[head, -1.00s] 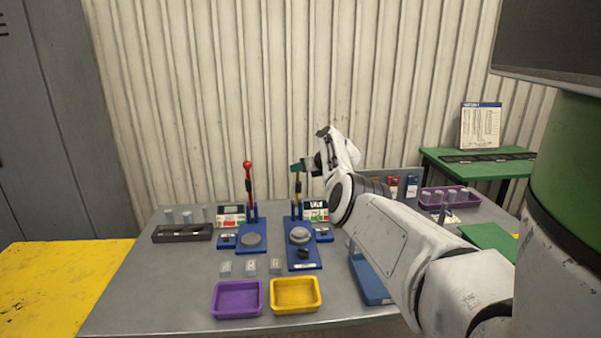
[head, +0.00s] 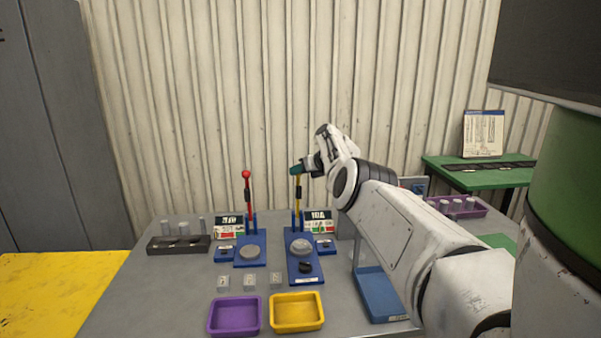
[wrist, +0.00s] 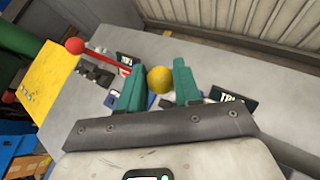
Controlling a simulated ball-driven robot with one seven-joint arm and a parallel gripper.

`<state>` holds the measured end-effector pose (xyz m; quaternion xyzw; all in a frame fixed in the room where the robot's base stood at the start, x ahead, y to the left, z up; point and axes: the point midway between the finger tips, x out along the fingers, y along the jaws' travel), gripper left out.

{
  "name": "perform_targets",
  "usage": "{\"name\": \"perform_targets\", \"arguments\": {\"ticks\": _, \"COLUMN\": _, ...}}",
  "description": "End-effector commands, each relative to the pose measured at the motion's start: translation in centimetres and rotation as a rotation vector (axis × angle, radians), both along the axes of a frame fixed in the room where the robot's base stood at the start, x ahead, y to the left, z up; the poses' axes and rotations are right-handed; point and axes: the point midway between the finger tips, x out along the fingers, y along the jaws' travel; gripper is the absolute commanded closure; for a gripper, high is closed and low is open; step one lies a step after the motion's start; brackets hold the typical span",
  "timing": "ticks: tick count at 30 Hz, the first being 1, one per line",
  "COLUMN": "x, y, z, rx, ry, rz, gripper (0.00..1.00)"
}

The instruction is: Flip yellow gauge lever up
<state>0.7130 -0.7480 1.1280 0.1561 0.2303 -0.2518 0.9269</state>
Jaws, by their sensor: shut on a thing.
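The yellow gauge lever (head: 298,206) stands nearly upright on the right blue gauge base (head: 303,268). Its yellow ball knob (wrist: 160,80) shows between the two teal fingers in the wrist view. My gripper (head: 297,169) is shut on the top of this lever; in the head view the fingers hide the knob. The wrist view also shows my gripper (wrist: 159,84) around the knob. A display panel (head: 318,221) stands behind the lever's base.
A second gauge with an upright red lever (head: 247,196) stands close on the left. A purple tray (head: 234,333) and a yellow tray (head: 296,328) sit at the bench front. Small grey blocks (head: 249,281) lie behind them. A corrugated wall (head: 230,100) closes the back.

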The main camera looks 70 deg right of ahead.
Motion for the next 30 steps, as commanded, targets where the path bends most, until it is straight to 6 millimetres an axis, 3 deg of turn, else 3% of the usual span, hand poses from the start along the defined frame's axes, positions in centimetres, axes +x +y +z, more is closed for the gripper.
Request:
{"name": "perform_targets", "arguments": {"ticks": 1, "x": 0.28, "y": -0.24, "z": 0.77, "rx": -0.015, "ry": -0.011, "rz": -0.006, "gripper": 1.0}}
{"name": "perform_targets", "arguments": {"ticks": 19, "x": 0.07, "y": -0.47, "z": 1.21, "rx": -0.021, "ry": -0.013, "rz": -0.01, "gripper": 1.0}}
{"name": "perform_targets", "arguments": {"ticks": 20, "x": 0.05, "y": -0.48, "z": 1.23, "rx": -0.021, "ry": -0.013, "rz": -0.01, "gripper": 0.66}}
{"name": "perform_targets", "arguments": {"ticks": 27, "x": -0.05, "y": -0.38, "z": 0.82, "rx": -0.015, "ry": -0.008, "rz": -0.008, "gripper": 0.43}}
{"name": "perform_targets", "arguments": {"ticks": 30, "x": -0.04, "y": -0.33, "z": 0.66, "rx": -0.012, "ry": -0.006, "rz": -0.007, "gripper": 0.42}}
